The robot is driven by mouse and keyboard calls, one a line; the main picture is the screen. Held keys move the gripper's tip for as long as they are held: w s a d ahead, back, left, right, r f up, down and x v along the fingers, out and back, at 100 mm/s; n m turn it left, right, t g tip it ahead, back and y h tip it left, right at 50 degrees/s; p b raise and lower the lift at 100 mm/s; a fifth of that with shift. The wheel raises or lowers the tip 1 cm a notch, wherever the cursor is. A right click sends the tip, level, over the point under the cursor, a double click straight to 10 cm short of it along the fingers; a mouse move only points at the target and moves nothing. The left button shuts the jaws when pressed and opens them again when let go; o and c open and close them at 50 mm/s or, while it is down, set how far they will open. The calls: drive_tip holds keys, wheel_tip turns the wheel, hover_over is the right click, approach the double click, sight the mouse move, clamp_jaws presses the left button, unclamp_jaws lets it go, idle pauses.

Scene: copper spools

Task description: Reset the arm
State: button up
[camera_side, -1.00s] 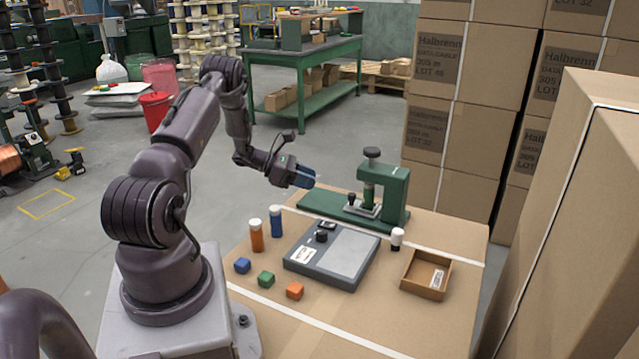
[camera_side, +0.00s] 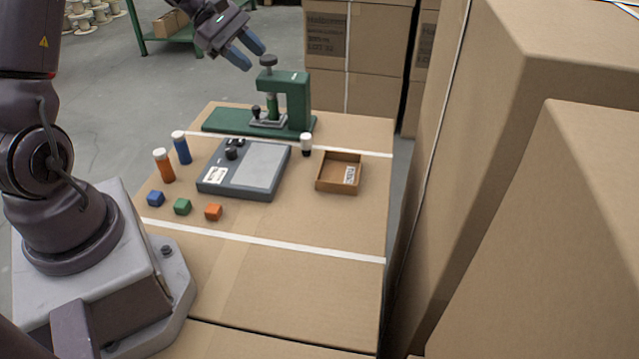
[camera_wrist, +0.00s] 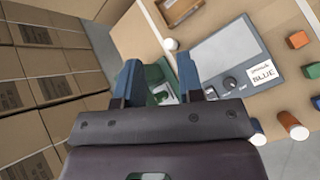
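My gripper (camera_side: 246,53) is in the air at the top of the side view, above and behind the green press (camera_side: 297,100). Its two blue fingers are apart with nothing between them. In the wrist view my gripper (camera_wrist: 160,80) also shows spread fingers, with part of the press behind them. The grey device (camera_side: 262,165) with a dark knob lies on the cardboard work surface (camera_side: 290,285); its label in the wrist view reads BLUE. Orange (camera_side: 164,168) and blue (camera_side: 182,150) white-capped bottles stand to its left.
Blue (camera_side: 155,199), green (camera_side: 182,207) and orange (camera_side: 213,212) cubes lie before the device. An open cardboard tray (camera_side: 318,186) and a small white-topped bottle (camera_side: 306,147) are to its right. Tall boxes (camera_side: 540,200) crowd the right. The front surface is clear.

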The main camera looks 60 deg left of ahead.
drive_tip(key=s+d+r+m+g+y, duration=0.1)
drive_tip(key=s+d+r+m+g, duration=0.1)
drive_tip(key=d+r+m, duration=0.5)
drive_tip(key=s+d+r+m+y, duration=0.2)
drive_tip(key=s+d+m+y, duration=0.1)
drive_tip(key=s+d+m, duration=0.3)
drive_tip(key=s+d+r+m+t+y, duration=0.1)
drive_tip(key=s+d+m+y, duration=0.2)
drive_tip(key=s+d+m, duration=0.4)
drive_tip(key=shift+s+r+m, duration=0.3)
drive_tip(key=shift+s+r, duration=0.1)
drive_tip(key=shift+s, duration=0.6)
